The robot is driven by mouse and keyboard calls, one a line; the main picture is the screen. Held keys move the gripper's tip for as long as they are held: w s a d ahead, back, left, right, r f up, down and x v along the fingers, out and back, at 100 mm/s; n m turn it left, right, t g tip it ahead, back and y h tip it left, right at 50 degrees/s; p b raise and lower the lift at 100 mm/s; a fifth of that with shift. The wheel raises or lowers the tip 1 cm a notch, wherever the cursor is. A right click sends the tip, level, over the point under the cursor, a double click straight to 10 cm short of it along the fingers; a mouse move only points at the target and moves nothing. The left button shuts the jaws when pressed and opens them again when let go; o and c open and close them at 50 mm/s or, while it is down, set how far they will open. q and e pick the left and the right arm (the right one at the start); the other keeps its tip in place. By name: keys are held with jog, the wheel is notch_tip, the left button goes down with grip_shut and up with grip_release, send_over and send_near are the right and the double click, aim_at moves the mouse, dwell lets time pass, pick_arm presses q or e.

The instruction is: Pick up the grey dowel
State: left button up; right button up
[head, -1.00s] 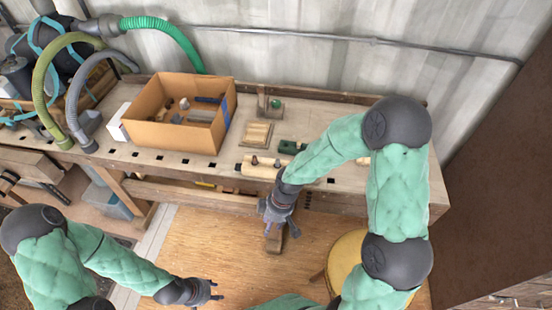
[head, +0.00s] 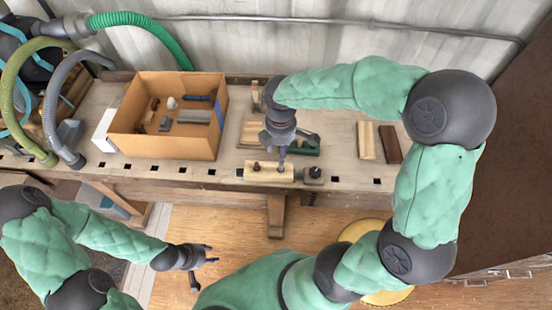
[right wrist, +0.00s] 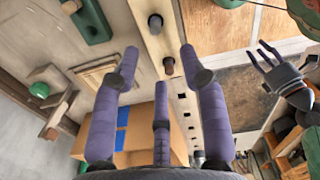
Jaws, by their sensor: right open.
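A pale wooden block (head: 268,174) lies along the bench's front edge with two dark upright pegs in it. In the right wrist view, the dark grey peg (right wrist: 155,22) looks like the grey dowel; a browner peg (right wrist: 168,66) stands nearer. In the head view, the right-hand peg is partly hidden by my right gripper (head: 282,160). My right gripper is open and empty above the block; its three spread fingers show in the right wrist view (right wrist: 160,65). My left gripper (head: 205,262) is open and empty, out over the floor, away from the bench.
A cardboard box (head: 165,147) with several parts stands to the left. Two strips (head: 366,140) lie further right. The bench between them is clear.

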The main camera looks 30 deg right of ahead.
aim_at(281, 166)
notch_tip(281, 166, down, 6)
jog(key=shift+r+b, duration=0.25)
jog(key=shift+b, duration=0.65)
jog(key=f+b, duration=0.1)
jog(key=f, duration=0.2)
jog(key=f+b, duration=0.1)
jog(key=f, duration=0.1)
jog(key=shift+w+d+b, duration=0.15)
jog(key=shift+d+b, duration=0.15)
jog(key=c, duration=0.9)
